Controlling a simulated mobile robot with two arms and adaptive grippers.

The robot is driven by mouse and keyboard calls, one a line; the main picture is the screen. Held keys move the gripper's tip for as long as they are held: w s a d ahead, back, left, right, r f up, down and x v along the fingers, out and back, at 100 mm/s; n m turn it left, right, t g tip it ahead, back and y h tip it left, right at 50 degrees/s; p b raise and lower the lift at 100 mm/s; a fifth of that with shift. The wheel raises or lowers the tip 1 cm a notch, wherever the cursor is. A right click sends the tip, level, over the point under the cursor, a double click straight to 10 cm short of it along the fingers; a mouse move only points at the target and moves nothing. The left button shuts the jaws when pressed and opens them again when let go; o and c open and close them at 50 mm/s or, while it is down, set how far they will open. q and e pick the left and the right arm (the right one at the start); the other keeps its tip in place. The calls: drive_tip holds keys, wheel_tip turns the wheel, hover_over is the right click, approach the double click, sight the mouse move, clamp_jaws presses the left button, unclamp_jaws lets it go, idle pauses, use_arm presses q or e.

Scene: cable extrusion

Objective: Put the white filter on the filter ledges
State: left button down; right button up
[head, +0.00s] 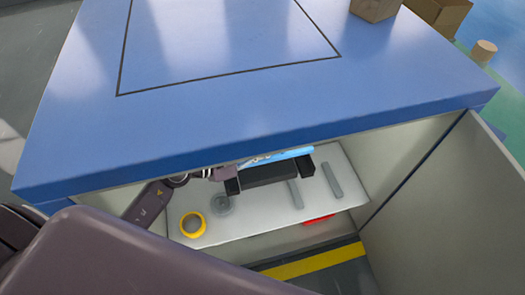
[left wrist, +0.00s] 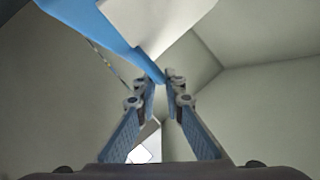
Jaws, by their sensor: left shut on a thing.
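The white filter (left wrist: 160,15), a pale panel with a blue edge, shows at the top of the left wrist view. My left gripper (left wrist: 160,78) is shut on its blue edge at the fingertips. My fingertips are hidden in the head view. My right gripper is not in view.
The blue cabinet top (head: 220,110) overhangs the opening. A red item (head: 319,220) lies below. The open door (head: 450,215) stands at right.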

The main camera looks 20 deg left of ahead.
use_arm(q)
wheel_tip(320, 180, down, 10)
drive_tip(key=b, duration=0.4)
drive_tip(key=shift+f, duration=0.1)
drive_tip(key=c, duration=2)
unclamp_jaws()
drive_tip(key=v, duration=0.7)
drive_tip(key=shift+s+a, duration=0.15)
drive_tip(key=shift+s, duration=0.15)
